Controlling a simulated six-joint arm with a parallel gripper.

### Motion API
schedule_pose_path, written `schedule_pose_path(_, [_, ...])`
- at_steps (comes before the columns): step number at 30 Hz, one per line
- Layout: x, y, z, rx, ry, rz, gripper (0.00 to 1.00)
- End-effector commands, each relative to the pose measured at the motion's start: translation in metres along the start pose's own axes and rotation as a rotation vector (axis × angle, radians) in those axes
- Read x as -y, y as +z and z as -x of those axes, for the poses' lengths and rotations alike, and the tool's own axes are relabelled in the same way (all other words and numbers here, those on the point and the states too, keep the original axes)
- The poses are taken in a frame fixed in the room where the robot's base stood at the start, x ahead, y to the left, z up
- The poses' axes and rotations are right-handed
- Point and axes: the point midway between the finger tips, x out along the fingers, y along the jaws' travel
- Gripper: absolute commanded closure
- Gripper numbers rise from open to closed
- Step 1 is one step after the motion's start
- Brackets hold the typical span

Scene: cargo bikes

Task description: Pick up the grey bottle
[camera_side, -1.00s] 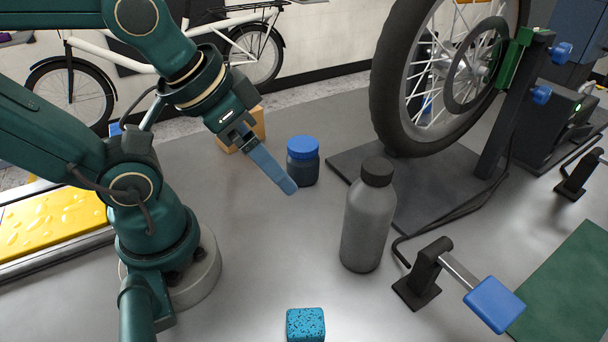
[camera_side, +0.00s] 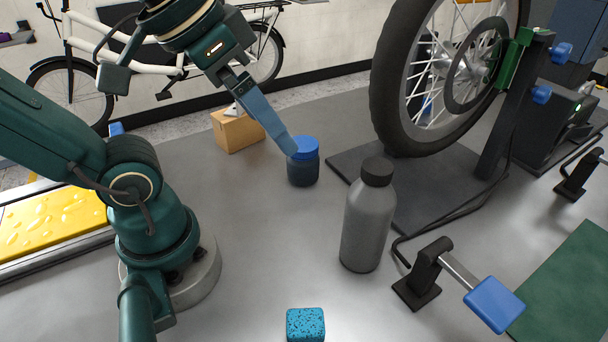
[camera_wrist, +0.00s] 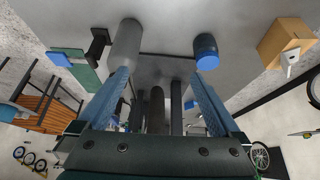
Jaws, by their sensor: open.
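The grey bottle (camera_side: 367,222) with a dark cap stands upright on the grey table, right of centre in the side view. In the wrist view the bottle (camera_wrist: 127,45) shows at the upper left, partly behind the left finger. My gripper (camera_side: 289,148) has blue fingers. In the side view it is above the table, left of and higher than the bottle, and apart from it. In the wrist view my gripper (camera_wrist: 160,85) is open, with its two fingers wide apart and nothing held between them.
A blue-lidded jar (camera_side: 303,162) stands near my fingertips in the side view. A cardboard box (camera_side: 238,132) is behind it. A bike wheel (camera_side: 404,80) on a stand rises behind the bottle. A pedal (camera_side: 494,303) is at its right. A speckled blue block (camera_side: 305,324) lies in front.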

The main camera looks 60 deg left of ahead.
Motion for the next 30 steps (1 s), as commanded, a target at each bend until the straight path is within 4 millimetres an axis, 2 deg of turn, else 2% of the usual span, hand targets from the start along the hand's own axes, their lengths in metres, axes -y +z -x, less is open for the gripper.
schedule_pose_path(1, [0.000, -0.010, 0.015, -0.007, 0.000, 0.000, 0.00])
schedule_pose_path(6, [0.000, -0.031, 0.054, -0.003, 0.000, 0.000, 0.00])
schedule_pose_path(12, [0.000, -0.045, 0.081, -0.001, 0.000, 0.000, 0.00])
schedule_pose_path(20, [0.000, -0.057, 0.105, 0.000, 0.000, 0.000, 0.00])
schedule_pose_path(25, [0.030, -0.095, 0.097, -0.161, -0.124, 0.132, 0.00])
schedule_pose_path(30, [0.063, -0.137, 0.099, -0.360, -0.244, 0.244, 0.00])
